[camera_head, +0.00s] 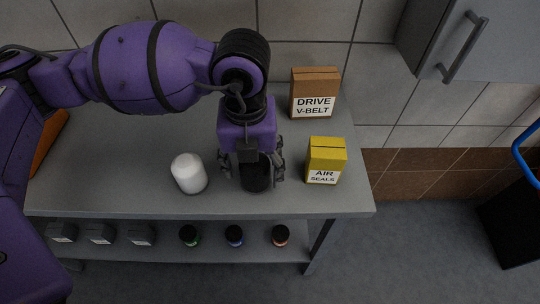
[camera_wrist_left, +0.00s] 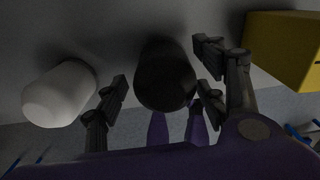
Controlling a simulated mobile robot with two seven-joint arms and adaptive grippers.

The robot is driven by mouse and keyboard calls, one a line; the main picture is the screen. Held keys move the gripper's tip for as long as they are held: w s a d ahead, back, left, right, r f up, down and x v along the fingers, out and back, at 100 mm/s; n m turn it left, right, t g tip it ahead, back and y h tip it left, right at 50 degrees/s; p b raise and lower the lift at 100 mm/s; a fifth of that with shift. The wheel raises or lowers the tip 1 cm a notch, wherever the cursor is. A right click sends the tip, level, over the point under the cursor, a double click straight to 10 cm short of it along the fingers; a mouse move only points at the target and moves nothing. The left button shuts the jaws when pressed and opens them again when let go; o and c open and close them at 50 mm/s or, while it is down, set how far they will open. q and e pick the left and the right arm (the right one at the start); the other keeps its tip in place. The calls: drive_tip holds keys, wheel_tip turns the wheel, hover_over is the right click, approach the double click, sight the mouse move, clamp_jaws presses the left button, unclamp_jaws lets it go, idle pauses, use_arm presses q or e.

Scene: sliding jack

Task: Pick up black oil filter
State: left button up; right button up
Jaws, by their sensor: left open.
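The black oil filter (camera_head: 256,176) stands upright on the grey workbench (camera_head: 110,190), near its front edge. My left gripper (camera_head: 253,172) reaches down over it from above. In the left wrist view the black oil filter (camera_wrist_left: 165,78) lies between the spread fingers of my left gripper (camera_wrist_left: 163,92), with gaps visible beside it. The fingers are open, and I see no clear grip on the filter. The filter's upper part is partly hidden by the gripper in the head view. My right gripper does not show.
A white filter (camera_head: 188,173) stands just left of the gripper. A yellow AIR SEALS box (camera_head: 327,161) stands close on the right, and a brown DRIVE V-BELT box (camera_head: 314,93) behind. Grey boxes (camera_head: 101,233) and small jars (camera_head: 235,236) sit on the lower shelf.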

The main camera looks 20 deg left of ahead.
use_arm(q)
drive_tip(key=shift+f, duration=0.55)
drive_tip(key=shift+c, duration=0.2)
drive_tip(key=c, duration=1.4)
drive_tip(key=shift+r, duration=0.2)
